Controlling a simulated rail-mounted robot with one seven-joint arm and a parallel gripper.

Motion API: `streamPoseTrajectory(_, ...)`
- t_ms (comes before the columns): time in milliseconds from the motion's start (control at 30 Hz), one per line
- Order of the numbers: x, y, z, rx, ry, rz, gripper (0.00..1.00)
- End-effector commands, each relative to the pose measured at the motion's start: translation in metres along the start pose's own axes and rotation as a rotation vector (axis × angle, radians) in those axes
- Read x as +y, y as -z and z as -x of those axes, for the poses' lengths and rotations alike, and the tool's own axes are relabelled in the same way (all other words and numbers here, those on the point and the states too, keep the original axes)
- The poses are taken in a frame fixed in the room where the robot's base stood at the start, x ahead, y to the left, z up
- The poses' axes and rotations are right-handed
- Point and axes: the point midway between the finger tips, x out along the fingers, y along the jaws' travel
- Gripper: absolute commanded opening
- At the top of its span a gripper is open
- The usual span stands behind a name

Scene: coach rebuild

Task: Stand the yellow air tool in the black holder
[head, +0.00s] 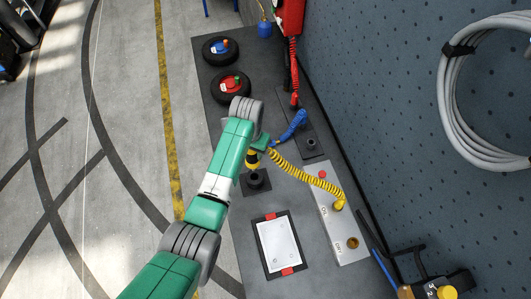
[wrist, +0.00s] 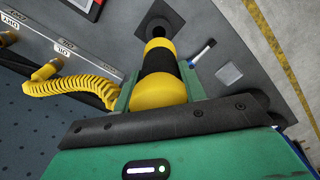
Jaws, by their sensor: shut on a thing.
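The yellow air tool with a black band (head: 252,157) is held by my gripper (head: 262,144) with its lower end pointing down. In the wrist view the yellow air tool (wrist: 160,92) fills the space between the green jaws (wrist: 158,90), which are shut on it. The black holder (head: 257,183), a square plate with a round socket, lies just below the tool in the head view. In the wrist view the holder (wrist: 176,20) is beyond the tool's far end. That end appears near the socket; whether it touches is unclear.
A coiled yellow hose (head: 298,172) runs from near the tool to a grey panel (head: 348,245). A blue tool (head: 292,127) and another black holder (head: 311,145) stand to the right. A white board (head: 278,245) lies in front; two black wheels (head: 232,98) sit behind. A perforated wall (head: 400,110) bounds the right.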

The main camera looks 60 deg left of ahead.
Motion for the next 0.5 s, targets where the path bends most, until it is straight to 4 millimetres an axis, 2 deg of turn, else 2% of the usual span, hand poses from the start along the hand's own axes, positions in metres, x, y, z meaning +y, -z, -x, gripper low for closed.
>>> streamPoseTrajectory(267, 0.001, 0.001, -0.007, 0.003, 0.001, -0.002, 0.10)
streamPoseTrajectory(500, 0.001, 0.000, -0.028, 0.001, 0.001, -0.002, 0.10)
